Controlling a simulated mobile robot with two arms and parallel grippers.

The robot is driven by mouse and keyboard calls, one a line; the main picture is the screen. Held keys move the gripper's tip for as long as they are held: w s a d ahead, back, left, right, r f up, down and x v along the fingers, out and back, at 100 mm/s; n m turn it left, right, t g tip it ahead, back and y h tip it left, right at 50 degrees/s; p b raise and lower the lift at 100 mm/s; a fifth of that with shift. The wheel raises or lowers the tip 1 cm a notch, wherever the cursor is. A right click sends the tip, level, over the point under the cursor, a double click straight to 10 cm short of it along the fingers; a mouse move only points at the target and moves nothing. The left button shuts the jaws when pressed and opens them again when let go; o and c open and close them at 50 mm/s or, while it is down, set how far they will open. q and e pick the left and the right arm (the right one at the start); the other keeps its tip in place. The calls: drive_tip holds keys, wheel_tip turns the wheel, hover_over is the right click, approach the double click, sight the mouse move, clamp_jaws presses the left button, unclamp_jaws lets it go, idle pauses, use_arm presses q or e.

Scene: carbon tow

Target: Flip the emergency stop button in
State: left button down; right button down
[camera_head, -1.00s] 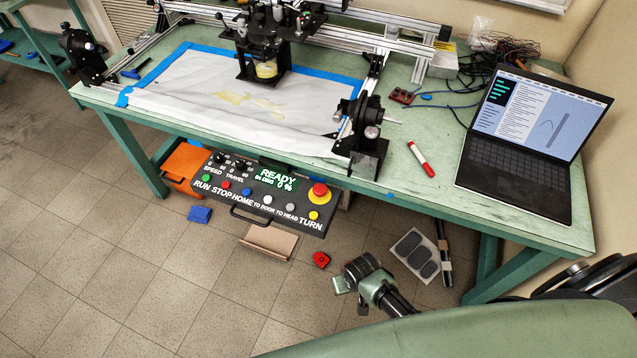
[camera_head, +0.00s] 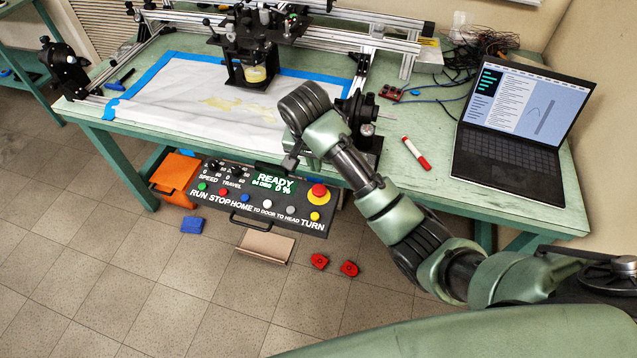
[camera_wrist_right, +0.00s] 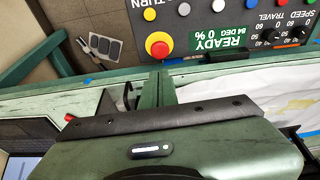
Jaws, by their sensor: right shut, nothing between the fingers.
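The emergency stop button (camera_head: 319,190) is a red mushroom head on a yellow base. It sits at the right end of the black control panel (camera_head: 262,207) under the bench's front edge. In the right wrist view the button (camera_wrist_right: 159,47) shows upside down, near the top middle. My right gripper (camera_head: 291,161) is shut and empty, above and slightly left of the button, close to the bench edge. In the wrist view its fingers (camera_wrist_right: 158,86) point toward the button, apparently with a gap. Whether the button is pressed in cannot be told. My left gripper is out of view.
The green bench (camera_head: 430,198) overhangs the panel. A black clamp stand (camera_head: 362,130) stands close behind my right wrist. A red marker (camera_head: 416,154) and a laptop (camera_head: 515,140) are on the bench. Red pieces (camera_head: 348,268) and a brown box (camera_head: 264,246) lie below.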

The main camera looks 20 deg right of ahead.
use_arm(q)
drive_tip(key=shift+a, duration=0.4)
use_arm(e)
drive_tip(key=shift+w+r, duration=0.2)
drive_tip(key=shift+r, duration=0.4)
drive_tip(key=shift+d+f, duration=0.1)
drive_tip(key=p, duration=0.1)
approach(320, 189)
drive_tip(key=x, duration=0.5)
drive_tip(key=shift+w+d, duration=0.1)
drive_tip(key=shift+w, duration=0.2)
drive_tip(key=shift+f, duration=0.6)
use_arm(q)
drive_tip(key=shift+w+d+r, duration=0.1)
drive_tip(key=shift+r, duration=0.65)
